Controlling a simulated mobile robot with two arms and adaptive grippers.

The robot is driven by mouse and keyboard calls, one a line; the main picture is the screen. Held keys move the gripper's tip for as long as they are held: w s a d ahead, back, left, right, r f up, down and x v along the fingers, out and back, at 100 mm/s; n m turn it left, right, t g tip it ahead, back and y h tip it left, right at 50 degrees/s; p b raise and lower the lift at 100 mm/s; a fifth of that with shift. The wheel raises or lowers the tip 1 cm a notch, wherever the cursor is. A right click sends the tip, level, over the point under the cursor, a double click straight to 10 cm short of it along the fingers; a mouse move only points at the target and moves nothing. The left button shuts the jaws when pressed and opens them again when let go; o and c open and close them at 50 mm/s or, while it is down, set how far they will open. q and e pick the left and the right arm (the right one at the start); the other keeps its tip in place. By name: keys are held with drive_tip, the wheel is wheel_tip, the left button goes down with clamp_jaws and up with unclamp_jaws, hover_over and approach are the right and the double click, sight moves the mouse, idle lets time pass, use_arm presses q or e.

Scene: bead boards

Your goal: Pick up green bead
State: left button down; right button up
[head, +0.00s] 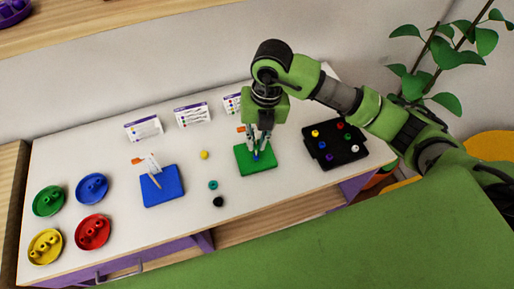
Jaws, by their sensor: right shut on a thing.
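A small green bead (347,137) sits on the black tray (312,150) at the right of the table. A teal bead (213,185) lies on the table between the blue and green boards. My right gripper (258,149) points down over the green board (243,168), away from the tray. It is shut on a small blue bead (256,156) at its fingertips, low over the board; whether the bead touches the board is unclear. My left gripper is not in view.
The tray also holds several other coloured beads. A yellow bead (204,155) and a black bead (218,202) lie loose. A blue board (163,197) and green (40,212), blue, red and yellow dishes stand to the left. White cards line the back.

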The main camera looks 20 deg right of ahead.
drive_tip(key=s+r+b, duration=0.2)
drive_tip(key=s+r, duration=0.7)
drive_tip(key=s, duration=0.5)
drive_tip(key=shift+a+r+b, duration=0.25)
drive_tip(key=shift+b, duration=0.15)
drive_tip(key=shift+w, duration=0.1)
drive_tip(key=w+d+f+m+h, duration=0.1)
drive_tip(key=w+d+m, duration=0.2)
drive_tip(key=m, duration=1.3)
drive_tip(key=w+d+f+m+h, duration=0.1)
drive_tip(key=w+d+m, duration=0.1)
drive_tip(key=m, duration=1.5)
drive_tip(key=shift+w+d+f, duration=0.25)
drive_tip(key=shift+w+d, duration=0.15)
drive_tip(key=shift+d, duration=0.25)
